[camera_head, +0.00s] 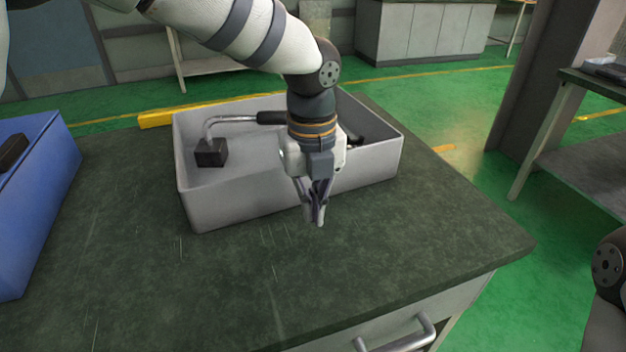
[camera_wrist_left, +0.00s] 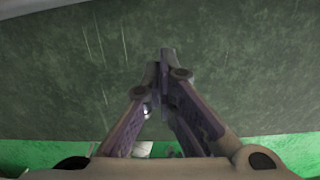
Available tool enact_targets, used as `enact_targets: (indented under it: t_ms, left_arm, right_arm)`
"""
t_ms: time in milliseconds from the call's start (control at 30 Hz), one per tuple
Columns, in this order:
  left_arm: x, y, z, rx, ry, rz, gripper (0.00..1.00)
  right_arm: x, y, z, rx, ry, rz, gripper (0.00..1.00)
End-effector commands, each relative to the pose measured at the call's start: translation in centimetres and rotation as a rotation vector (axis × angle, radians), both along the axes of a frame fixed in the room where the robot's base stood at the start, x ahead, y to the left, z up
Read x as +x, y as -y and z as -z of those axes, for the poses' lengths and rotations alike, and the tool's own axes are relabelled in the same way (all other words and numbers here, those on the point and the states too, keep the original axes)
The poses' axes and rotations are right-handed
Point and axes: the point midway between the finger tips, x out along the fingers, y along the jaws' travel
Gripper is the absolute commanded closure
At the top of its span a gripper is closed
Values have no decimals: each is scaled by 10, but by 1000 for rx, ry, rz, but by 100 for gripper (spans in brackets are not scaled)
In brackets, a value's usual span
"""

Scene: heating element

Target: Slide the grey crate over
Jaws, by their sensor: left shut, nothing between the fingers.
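The grey crate (camera_head: 240,196) stands on the dark green worktop (camera_head: 230,280) in the head view. Inside it lies a heating element with a black block (camera_head: 211,152), a bent metal rod and a black handle. My left gripper (camera_head: 316,222) points down in front of the crate's near wall, with its fingers shut and empty. It hides part of that wall, and I cannot tell whether it touches it. In the left wrist view the shut fingertips (camera_wrist_left: 167,55) are over bare worktop. My right gripper is out of view; only part of my right arm shows at the right edge.
A blue crate (camera_head: 40,200) stands at the left edge of the worktop with a dark item in it. The worktop is clear in front of and to the right of the grey crate. A drawer handle (camera_head: 400,338) sticks out at the front.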

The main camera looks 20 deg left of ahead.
Motion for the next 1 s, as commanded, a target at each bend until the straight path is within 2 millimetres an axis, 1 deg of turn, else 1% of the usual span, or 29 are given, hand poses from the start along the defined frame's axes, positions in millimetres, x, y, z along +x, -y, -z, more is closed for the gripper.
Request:
enact_targets:
  t_ms: [33,100,167,200,300,400,533,767,867,967,1000]
  left_arm:
    - [-1,0,12,2,-5,1,100]
    - [-1,0,27,2,-5,0,100]
    - [2,-2,36,0,-2,-2,100]
    - [10,-6,35,-1,0,-4,100]
    - [23,-14,34,-1,0,-4,100]
    - [30,-19,34,-1,-1,-2,100]
    - [34,-21,33,1,1,-2,100]
    - [34,-21,32,1,1,-1,100]
    - [37,-24,34,0,-1,-2,100]
    - [53,-33,39,0,-5,-5,100]
    - [61,-38,41,0,-6,-6,100]
  right_arm:
    - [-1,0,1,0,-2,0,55]
    - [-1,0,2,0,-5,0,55]
    - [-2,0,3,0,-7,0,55]
    - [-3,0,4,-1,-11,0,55]
    - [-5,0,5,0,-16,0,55]
    - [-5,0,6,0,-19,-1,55]
    - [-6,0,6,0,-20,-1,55]
    - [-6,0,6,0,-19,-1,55]
    - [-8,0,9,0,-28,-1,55]
    - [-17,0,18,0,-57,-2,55]
    - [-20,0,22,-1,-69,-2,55]
